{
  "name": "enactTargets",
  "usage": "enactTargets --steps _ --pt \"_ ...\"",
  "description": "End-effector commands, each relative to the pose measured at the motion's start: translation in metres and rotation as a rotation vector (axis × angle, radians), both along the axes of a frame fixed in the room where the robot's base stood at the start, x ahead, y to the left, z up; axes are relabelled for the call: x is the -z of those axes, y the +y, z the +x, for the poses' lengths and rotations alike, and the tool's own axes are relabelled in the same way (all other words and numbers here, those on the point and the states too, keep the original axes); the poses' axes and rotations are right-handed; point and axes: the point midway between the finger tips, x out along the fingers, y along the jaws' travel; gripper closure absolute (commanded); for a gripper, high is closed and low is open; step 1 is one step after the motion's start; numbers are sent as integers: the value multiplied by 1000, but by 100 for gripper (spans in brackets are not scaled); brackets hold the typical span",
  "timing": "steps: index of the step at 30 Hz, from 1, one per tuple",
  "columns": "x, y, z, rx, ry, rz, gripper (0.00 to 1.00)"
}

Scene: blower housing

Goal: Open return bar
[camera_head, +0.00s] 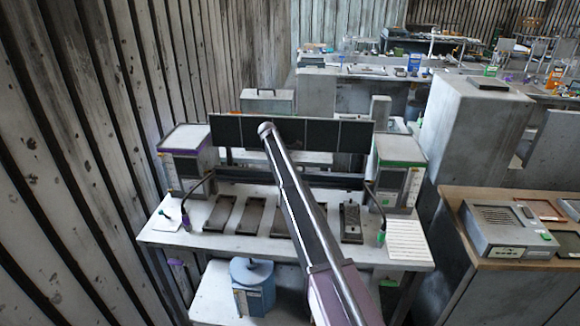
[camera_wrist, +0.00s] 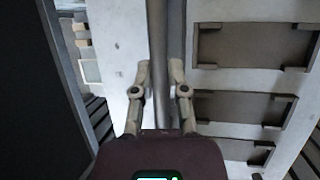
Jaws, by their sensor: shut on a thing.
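In the wrist view a grey round bar (camera_wrist: 157,30) runs up the picture between the two fingers of my gripper (camera_wrist: 160,72). My gripper is shut on this bar, which I take to be the return bar. The fingertips lie on either side of it. In the head view my arm crosses in front of the bench, and my gripper is hidden there. A dark rail (camera_head: 235,178) runs across the back of the bench between two boxes; I cannot tell whether it is the same bar.
The white bench (camera_head: 165,238) carries several dark trays (camera_head: 219,213), also at right in the wrist view (camera_wrist: 255,46). A purple-trimmed box (camera_head: 187,165) and a green-trimmed box (camera_head: 399,172) flank a black panel (camera_head: 355,136). A blue canister (camera_head: 252,285) stands below.

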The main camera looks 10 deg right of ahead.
Motion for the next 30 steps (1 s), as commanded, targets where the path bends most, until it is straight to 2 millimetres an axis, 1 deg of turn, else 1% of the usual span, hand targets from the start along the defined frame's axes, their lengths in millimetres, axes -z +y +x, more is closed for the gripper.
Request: enactTargets --steps 1,6,21,22,23,24,25,30 --pt "1 6 6 -7 -3 8 100" --pt "1 -1 12 -2 -4 8 100" --pt "1 -8 14 4 -4 7 100" --pt "1 -8 14 4 -3 8 73" --pt "1 -8 14 4 -3 8 64" --pt "1 -9 14 6 -3 7 52" --pt "1 -10 14 6 -3 7 46" --pt "1 -12 13 9 -2 4 46"
